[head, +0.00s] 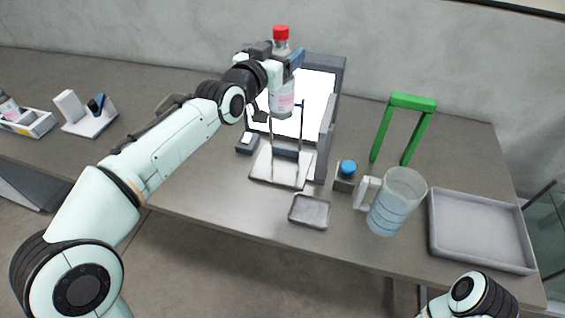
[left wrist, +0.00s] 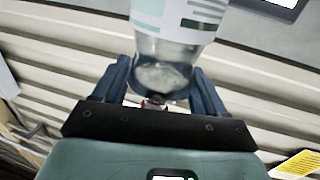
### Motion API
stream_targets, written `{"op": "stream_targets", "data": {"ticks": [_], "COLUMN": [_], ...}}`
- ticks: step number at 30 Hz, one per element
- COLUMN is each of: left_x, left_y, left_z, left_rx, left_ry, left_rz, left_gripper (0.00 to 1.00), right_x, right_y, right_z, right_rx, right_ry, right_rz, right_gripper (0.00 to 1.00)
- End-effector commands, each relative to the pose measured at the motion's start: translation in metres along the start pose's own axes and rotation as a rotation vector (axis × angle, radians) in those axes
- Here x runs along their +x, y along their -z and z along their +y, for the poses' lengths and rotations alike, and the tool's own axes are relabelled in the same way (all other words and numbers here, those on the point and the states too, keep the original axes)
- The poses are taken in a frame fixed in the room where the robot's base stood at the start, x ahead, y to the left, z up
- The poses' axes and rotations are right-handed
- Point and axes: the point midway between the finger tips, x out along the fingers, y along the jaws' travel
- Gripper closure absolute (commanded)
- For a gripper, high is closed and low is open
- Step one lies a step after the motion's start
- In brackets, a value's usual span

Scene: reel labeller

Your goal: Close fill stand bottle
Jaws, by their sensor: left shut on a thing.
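A clear bottle (head: 282,100) with a red cap (head: 281,32) and a pale printed label is upright in the head view. My left gripper (head: 290,60) is shut on its upper part, below the cap. The bottle is in front of a lit white panel in a grey housing (head: 325,125), above a silver plate (head: 268,170). I cannot tell whether its base touches anything. In the left wrist view the bottle (left wrist: 178,45) is between both fingers of the left gripper (left wrist: 160,85), and a little red of the cap shows. My right gripper is out of view.
To the right stand a small dark block with a blue knob (head: 347,168), a clear jug with water (head: 392,208) and a green frame (head: 412,103). A grey tray (head: 433,232) lies at the right edge. A small dish (head: 310,212) lies in front. Free table is at front left.

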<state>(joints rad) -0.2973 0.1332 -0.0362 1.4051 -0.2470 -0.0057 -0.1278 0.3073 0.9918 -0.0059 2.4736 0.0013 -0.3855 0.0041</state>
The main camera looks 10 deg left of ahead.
Motion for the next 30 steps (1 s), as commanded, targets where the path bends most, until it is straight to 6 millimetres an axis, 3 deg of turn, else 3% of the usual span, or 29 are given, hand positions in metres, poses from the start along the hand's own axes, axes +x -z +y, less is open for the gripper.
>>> {"op": "stream_targets", "data": {"ticks": [5, 15, 21, 25, 30], "left_x": [0.001, 0.005, 0.007, 0.008, 0.008], "left_y": [-0.014, -0.099, -0.140, -0.153, -0.155], "left_z": [-0.001, 0.000, 0.000, -0.001, -0.001], "left_rx": [-0.001, 0.000, 0.000, 0.000, 0.000], "left_ry": [0.002, 0.000, 0.000, 0.001, 0.001], "left_rz": [0.002, 0.000, 0.003, 0.005, 0.007], "left_gripper": [1.00, 1.00, 1.00, 1.00, 1.00], "right_x": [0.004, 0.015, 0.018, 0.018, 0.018], "right_y": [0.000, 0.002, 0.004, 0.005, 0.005], "right_z": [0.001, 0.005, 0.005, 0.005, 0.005], "right_rx": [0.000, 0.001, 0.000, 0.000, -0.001], "right_ry": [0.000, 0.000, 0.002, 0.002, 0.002], "right_rz": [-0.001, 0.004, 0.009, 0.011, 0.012], "right_gripper": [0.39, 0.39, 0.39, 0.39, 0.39]}}
